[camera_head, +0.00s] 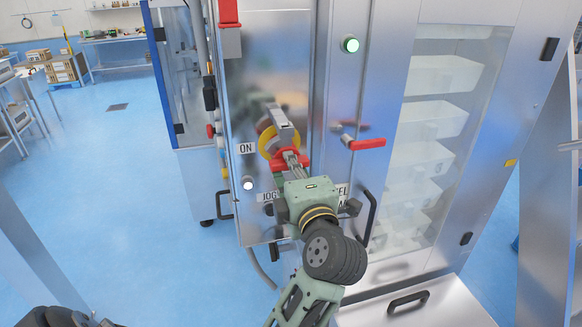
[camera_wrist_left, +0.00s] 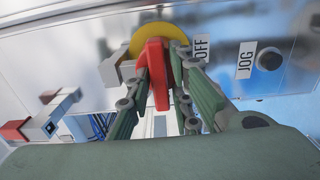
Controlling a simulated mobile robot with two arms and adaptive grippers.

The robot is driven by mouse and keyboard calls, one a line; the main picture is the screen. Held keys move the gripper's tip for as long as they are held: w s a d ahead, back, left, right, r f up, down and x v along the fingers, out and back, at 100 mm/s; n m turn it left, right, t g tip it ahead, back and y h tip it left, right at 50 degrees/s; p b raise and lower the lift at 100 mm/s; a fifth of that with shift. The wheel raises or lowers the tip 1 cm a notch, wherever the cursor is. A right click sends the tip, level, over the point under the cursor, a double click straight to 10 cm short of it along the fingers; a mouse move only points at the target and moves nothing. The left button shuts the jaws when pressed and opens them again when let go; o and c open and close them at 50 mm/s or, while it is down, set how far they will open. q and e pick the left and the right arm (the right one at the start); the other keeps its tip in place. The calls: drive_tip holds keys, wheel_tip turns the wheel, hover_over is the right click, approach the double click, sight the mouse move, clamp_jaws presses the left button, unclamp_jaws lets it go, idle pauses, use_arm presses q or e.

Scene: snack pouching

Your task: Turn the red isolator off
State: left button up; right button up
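The red isolator (camera_head: 278,166) is a red handle on a yellow disc, on the metal cabinet's front. An ON label (camera_head: 246,148) is to its left. In the left wrist view the red handle (camera_wrist_left: 156,75) lies crosswise on the panel, with the yellow disc (camera_wrist_left: 146,34) behind it and an OFF label (camera_wrist_left: 201,48) beside it. My left gripper (camera_head: 292,160) reaches the handle; its fingers (camera_wrist_left: 161,68) are drawn in on both sides of it and look shut on it. The gripper hides part of the panel in the head view. My right gripper is not in view.
A red door handle (camera_head: 366,144) sticks out right of the isolator. A JOG button (camera_wrist_left: 270,59) is near the OFF label. A glass door with white trays (camera_head: 436,120) stands at right. Blue floor (camera_head: 120,180) is clear at left.

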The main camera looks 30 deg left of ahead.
use_arm(q)
drive_tip(key=c, duration=0.4)
clamp_jaws()
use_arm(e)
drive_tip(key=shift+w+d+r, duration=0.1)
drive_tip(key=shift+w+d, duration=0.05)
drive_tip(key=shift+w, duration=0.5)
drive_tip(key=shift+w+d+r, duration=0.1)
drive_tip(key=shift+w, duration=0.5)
use_arm(q)
drive_tip(key=shift+f+m+p, duration=0.15)
drive_tip(key=shift+m+p, duration=0.65)
drive_tip(key=shift+m, duration=8.2)
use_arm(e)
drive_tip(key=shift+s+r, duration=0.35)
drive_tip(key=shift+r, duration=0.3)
